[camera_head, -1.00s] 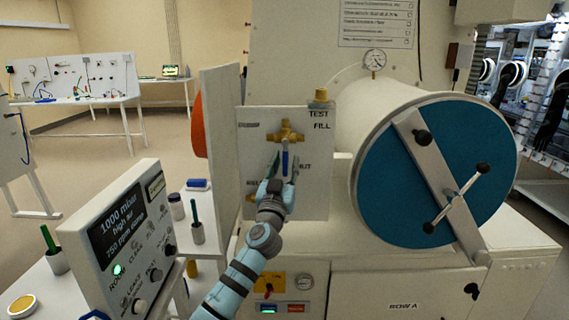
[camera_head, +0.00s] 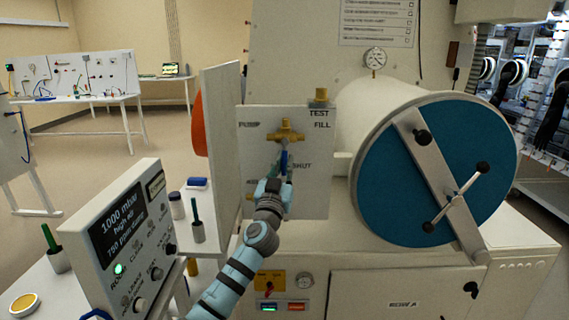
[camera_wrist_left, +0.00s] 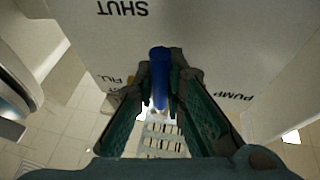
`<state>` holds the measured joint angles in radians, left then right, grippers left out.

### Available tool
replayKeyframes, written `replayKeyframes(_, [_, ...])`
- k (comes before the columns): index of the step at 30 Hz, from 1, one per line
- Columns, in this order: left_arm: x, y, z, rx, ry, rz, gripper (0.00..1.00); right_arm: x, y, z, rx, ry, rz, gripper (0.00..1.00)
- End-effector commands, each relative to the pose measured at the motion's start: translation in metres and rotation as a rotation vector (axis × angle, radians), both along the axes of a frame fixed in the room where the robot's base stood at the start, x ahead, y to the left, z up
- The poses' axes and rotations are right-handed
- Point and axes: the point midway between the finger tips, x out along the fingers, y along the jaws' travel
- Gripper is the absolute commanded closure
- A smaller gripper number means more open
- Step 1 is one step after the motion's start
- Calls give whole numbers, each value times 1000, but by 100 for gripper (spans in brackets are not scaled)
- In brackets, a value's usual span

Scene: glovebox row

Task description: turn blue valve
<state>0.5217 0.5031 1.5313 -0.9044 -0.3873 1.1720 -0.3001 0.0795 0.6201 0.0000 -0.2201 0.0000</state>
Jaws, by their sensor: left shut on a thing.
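The blue valve handle (camera_head: 284,161) hangs down from a brass valve body (camera_head: 285,136) on a white panel marked TEST, FILL, PUMP and SHUT. My left gripper (camera_head: 280,178) is in front of the panel, with its fingers closed around the handle's lower part. In the left wrist view the blue handle (camera_wrist_left: 159,78) stands between the two green-padded fingers (camera_wrist_left: 160,100), near their tips. The fingers hide part of the handle and some panel lettering. My right gripper is not in view.
A round blue chamber door (camera_head: 400,200) with a crossbar handle is close on the right. A control box (camera_head: 120,235) with a display stands at the lower left. An upright white plate (camera_head: 222,150) borders the valve panel on its left.

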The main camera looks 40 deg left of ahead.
Motion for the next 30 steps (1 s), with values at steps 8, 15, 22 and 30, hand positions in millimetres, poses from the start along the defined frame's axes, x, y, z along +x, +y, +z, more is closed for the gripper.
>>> replayKeyframes(8, [-6, 8, 4, 129, 104, 1, 100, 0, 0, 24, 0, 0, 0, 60])
replayKeyframes(15, [-12, 16, 8, 274, 214, 1, 100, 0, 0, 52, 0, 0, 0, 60])
replayKeyframes(22, [-17, 22, 11, 383, 299, 1, 100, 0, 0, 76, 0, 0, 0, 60])
replayKeyframes(30, [-19, 26, 11, 448, 347, 1, 100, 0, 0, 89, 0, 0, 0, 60])
